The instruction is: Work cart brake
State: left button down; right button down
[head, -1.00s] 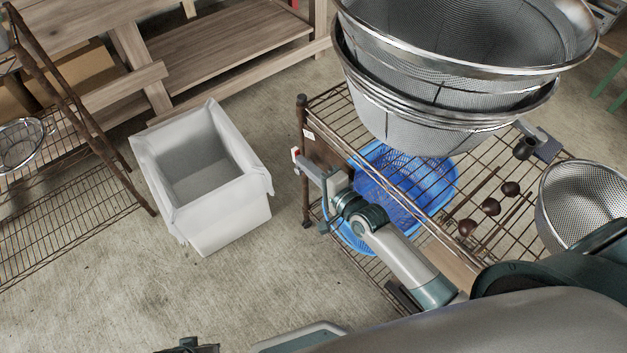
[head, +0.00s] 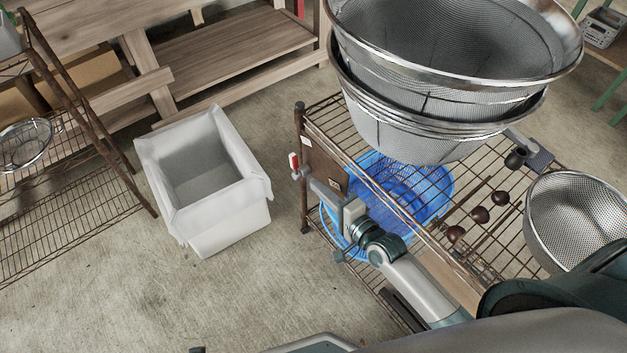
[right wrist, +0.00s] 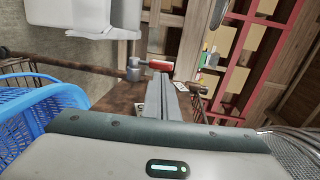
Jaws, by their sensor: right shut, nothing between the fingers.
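The brown wire-shelf cart (head: 303,130) stands right of centre in the head view. A small lever with a red handle (head: 293,160) sits on a grey mount at the cart's left end, beside a brown plate (head: 325,168). In the head view the red handle points up. The right wrist view shows the red handle (right wrist: 160,65) and its round grey pivot beyond my fingers. My right gripper (head: 319,187) is shut and empty beside the brown plate, just below and right of the lever, seemingly apart from it. My left gripper is not in view.
Large stacked mesh strainers (head: 440,110), another strainer (head: 580,215) and several chestnuts (head: 480,214) are on the cart. A blue basket (head: 405,185) is below its top shelf. A lined white bin (head: 228,228) stands left, with clear floor between. A wire rack (head: 75,215) is further left.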

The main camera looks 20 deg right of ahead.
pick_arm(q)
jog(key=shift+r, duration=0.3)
pick_arm(e)
jog(key=v, duration=0.6)
jog(key=shift+f, duration=0.1)
jog(key=shift+w, duration=0.1)
